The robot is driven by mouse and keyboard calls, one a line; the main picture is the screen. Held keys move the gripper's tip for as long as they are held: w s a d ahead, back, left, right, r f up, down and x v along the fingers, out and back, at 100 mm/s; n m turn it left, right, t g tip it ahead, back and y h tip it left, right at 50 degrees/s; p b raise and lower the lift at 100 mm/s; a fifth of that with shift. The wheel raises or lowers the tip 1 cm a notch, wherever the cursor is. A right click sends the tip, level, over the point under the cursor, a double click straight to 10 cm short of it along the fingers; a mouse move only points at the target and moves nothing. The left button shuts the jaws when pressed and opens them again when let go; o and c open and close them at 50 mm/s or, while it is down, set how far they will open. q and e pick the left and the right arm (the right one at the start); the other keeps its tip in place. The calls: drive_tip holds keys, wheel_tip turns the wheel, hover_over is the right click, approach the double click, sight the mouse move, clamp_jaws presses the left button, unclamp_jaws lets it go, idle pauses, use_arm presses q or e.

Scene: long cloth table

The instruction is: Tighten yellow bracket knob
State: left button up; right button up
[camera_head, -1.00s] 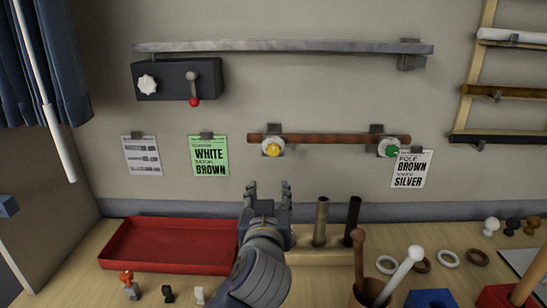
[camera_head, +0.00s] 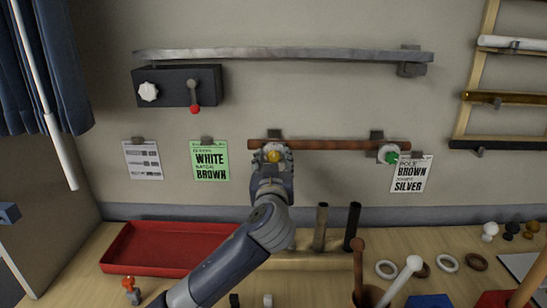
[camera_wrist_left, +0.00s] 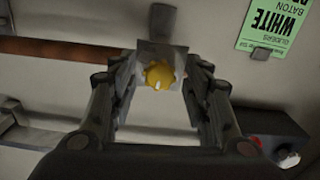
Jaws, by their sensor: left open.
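The yellow bracket knob (camera_head: 273,156) sits on the left bracket of the brown pole (camera_head: 335,145) on the wall. My left gripper (camera_head: 272,152) is raised to it, with its fingers on either side of the knob. In the left wrist view the yellow knob (camera_wrist_left: 159,74) shows between the two open fingers, near their far ends, in front of a grey bracket plate (camera_wrist_left: 157,52). The fingers look apart from the knob. The green knob (camera_head: 391,155) is on the right bracket. My right gripper is not seen.
A green card (camera_head: 210,161) hangs left of the gripper and a white card (camera_head: 410,174) hangs below the green knob. A dark box (camera_head: 178,86) with a red-tipped lever is up left. A red tray (camera_head: 165,248), upright rods and rings stand on the table below.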

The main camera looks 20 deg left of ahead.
use_arm(q)
drive_tip(key=shift+w+a, duration=0.1)
drive_tip(key=shift+w, duration=0.15)
clamp_jaws()
